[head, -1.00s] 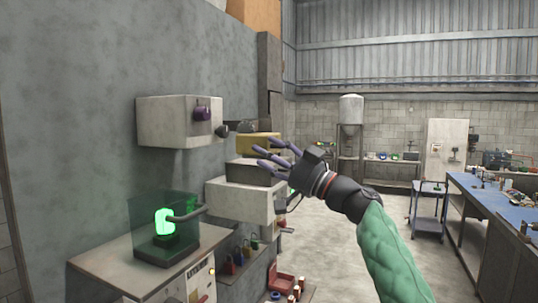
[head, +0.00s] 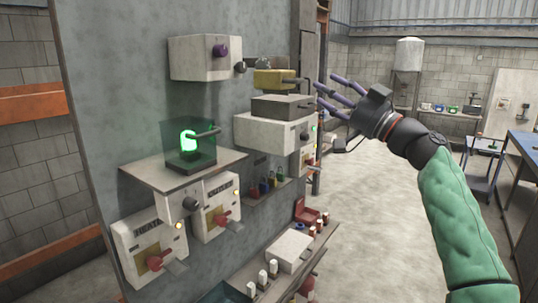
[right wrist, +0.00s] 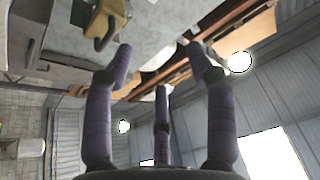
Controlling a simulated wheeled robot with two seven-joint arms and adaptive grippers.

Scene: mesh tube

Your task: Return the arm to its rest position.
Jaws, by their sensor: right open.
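My right gripper (head: 335,97) is open and empty in the head view, with its purple fingers spread and pointing left. It is in the air to the right of a yellow padlock-like block (head: 274,84), with a visible gap in the picture. My right arm, in a green sleeve, comes in from the lower right. In the right wrist view the three fingers (right wrist: 160,90) are apart with nothing between them. The yellow block (right wrist: 105,22) shows there beyond the left fingertip. My left gripper is not in view.
A glowing green tube in a glass box (head: 188,145) stands on a wall shelf (head: 150,173). A white box with a purple knob (head: 205,58) is above it. Switch boxes (head: 150,245) hang below. A blue workbench (head: 525,145) stands at the right. The floor (head: 385,220) between is clear.

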